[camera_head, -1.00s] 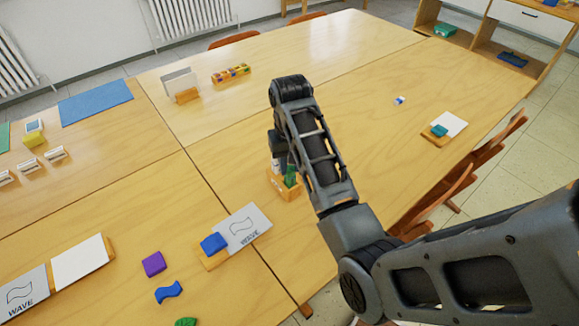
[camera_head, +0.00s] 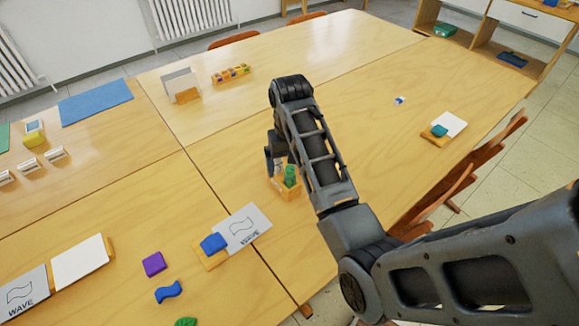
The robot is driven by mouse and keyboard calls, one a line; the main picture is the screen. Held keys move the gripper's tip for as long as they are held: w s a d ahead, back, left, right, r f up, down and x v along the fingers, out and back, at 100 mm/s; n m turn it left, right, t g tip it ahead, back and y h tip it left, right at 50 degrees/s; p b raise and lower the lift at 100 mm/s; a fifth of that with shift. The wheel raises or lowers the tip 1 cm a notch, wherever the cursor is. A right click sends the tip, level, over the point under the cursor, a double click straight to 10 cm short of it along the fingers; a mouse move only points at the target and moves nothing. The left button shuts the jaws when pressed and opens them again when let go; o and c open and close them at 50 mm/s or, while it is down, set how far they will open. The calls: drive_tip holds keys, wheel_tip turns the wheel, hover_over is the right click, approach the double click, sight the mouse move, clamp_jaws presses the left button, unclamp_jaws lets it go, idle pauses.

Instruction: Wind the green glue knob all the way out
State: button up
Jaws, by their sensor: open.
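The green glue knob (camera_head: 290,176) shows just left of my forearm, on a small orange-wood holder (camera_head: 290,195) on the table. Part of it is hidden by my arm. A pale upright piece stands beside the knob in the same holder. My gripper (camera_head: 273,166) points down at the holder, close to the knob's left side. It is open. The fingertips are small and partly hidden, so I cannot tell whether they touch the knob.
A wave card (camera_head: 249,228) with a blue block (camera_head: 213,243) stands in front. Purple (camera_head: 154,264) and blue wavy pieces (camera_head: 168,292) lie nearby. A card with a teal piece (camera_head: 439,130) lies to the right. Chairs (camera_head: 465,172) line the right edge. The table behind is mostly clear.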

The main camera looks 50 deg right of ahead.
idle(0.6)
drive_tip(key=n, duration=1.1)
drive_tip(key=shift+n, duration=0.3)
drive_tip(key=c, duration=1.5)
